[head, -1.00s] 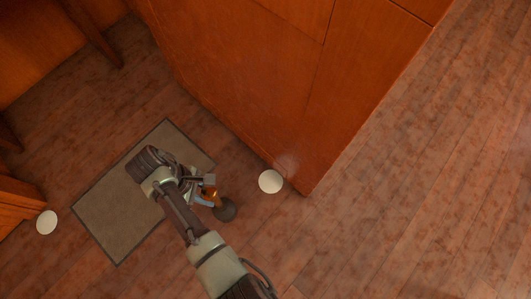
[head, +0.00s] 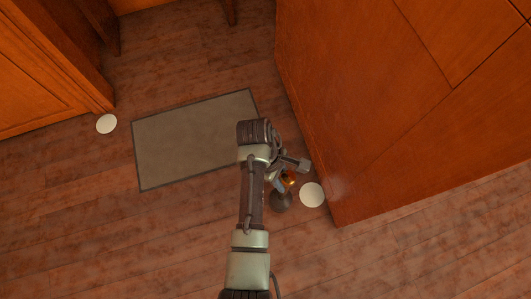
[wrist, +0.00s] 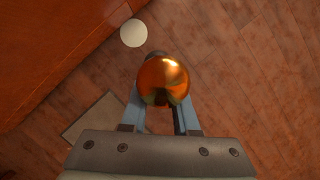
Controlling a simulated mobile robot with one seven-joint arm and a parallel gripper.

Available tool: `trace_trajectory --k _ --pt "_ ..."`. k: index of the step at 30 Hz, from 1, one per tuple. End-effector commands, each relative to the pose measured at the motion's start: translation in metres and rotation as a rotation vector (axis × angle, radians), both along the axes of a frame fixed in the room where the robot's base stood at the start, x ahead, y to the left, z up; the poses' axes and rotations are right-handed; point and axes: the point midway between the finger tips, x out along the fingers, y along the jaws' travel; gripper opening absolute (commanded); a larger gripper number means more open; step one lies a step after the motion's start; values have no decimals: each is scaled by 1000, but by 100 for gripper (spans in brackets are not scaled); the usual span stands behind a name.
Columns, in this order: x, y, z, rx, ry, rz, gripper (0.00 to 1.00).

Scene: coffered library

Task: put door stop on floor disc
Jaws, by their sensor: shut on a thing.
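The door stop has a shiny copper ball top (wrist: 163,78) and a dark round base (head: 281,202). My gripper (head: 284,182) is shut on it; in the wrist view the blue-grey fingers of my gripper (wrist: 160,108) stand on both sides below the ball. One white floor disc (head: 312,195) lies just right of the base in the head view, near the cabinet corner. It also shows in the wrist view (wrist: 133,33), above and left of the ball. A second white disc (head: 106,124) lies far left. Whether the base touches the floor, I cannot tell.
A large wooden cabinet (head: 350,110) rises right beside the near disc. A grey mat (head: 185,145) lies left of my arm. Another wooden cabinet (head: 45,75) stands at the upper left. The plank floor (head: 420,250) is open at the lower right.

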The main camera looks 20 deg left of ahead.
Motion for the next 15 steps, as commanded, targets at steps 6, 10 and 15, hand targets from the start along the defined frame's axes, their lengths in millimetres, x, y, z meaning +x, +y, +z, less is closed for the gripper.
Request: trace_trajectory --k 6,10,15 --pt "30 -43 -3 -1 -9 -7 0" --pt "45 -65 -2 -1 -8 -5 0" --pt "58 -85 -1 0 -7 -3 0"
